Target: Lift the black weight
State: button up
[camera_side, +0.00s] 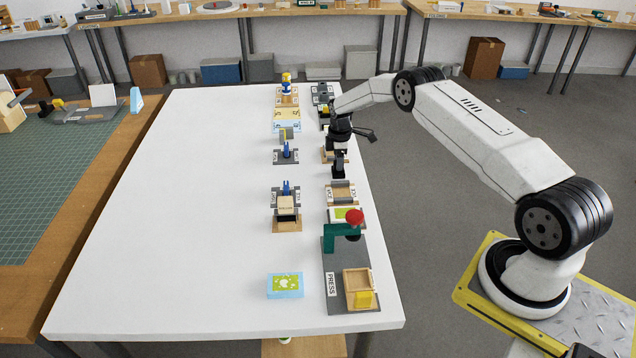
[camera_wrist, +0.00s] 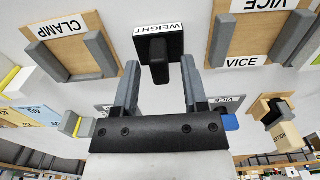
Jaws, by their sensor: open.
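The black weight (camera_wrist: 158,48) is a dark block with an upright handle and a white WEIGHT label. In the wrist view it shows at top middle, its handle between the tips of my gripper (camera_wrist: 160,68), with a gap on each side. My gripper is open and holds nothing. In the side view the black weight (camera_side: 339,171) is a small dark shape on the white table, right below my gripper (camera_side: 340,152). Dark on dark there, I cannot tell where the fingertips end and the weight begins.
In the wrist view a CLAMP fixture (camera_wrist: 70,55) lies left of the weight and a VICE fixture (camera_wrist: 255,35) right of it. In the side view a press with a red knob (camera_side: 354,216) stands nearer the front. The left half of the white table (camera_side: 180,220) is clear.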

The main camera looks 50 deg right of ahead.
grip_shut()
jog(key=shift+r, duration=0.15)
jog(key=shift+r, duration=2.65)
